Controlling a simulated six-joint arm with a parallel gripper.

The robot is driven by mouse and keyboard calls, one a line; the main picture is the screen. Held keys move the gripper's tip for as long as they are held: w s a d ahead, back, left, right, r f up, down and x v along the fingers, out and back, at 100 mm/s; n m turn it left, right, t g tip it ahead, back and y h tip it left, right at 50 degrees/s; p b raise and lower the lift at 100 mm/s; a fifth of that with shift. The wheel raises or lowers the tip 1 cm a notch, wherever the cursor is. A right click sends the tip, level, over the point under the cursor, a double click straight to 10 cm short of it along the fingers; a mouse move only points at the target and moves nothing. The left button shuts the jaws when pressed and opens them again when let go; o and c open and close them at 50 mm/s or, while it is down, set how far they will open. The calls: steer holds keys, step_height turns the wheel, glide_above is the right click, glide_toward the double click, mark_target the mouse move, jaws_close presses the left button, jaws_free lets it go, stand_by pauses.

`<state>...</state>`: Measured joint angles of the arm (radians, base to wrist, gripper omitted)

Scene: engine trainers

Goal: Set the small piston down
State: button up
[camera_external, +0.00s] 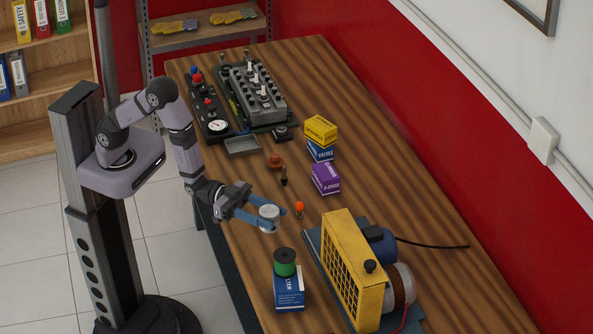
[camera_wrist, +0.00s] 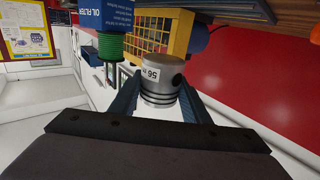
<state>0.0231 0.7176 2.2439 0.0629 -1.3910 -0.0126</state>
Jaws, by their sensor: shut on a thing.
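The small piston (camera_wrist: 162,82) is a silver cylinder with dark ring grooves and a white label that reads 56. It sits between the two blue fingers of my gripper (camera_wrist: 163,95), which are shut on it. In the external view the piston (camera_external: 268,213) shows pale at the end of my gripper (camera_external: 270,217), over the near left part of the wooden table (camera_external: 240,185). I cannot tell how high it is above the table.
A blue oil filter box (camera_external: 289,291) with a green spool (camera_external: 285,262) on it stands nearby. The yellow-grilled machine (camera_external: 345,265) is at lower right. A small orange-topped item (camera_external: 299,210) stands close right of the gripper. A purple box (camera_external: 325,179) and grey tray (camera_external: 242,147) lie farther back.

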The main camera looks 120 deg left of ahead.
steer(key=shift+w+d+r, duration=0.1)
steer(key=shift+d+r, duration=0.1)
steer(key=shift+d, duration=0.5)
steer(key=shift+f+p, duration=0.65)
steer(key=shift+f, duration=4.35)
steer(key=shift+f, duration=0.15)
steer(key=o, duration=1.2)
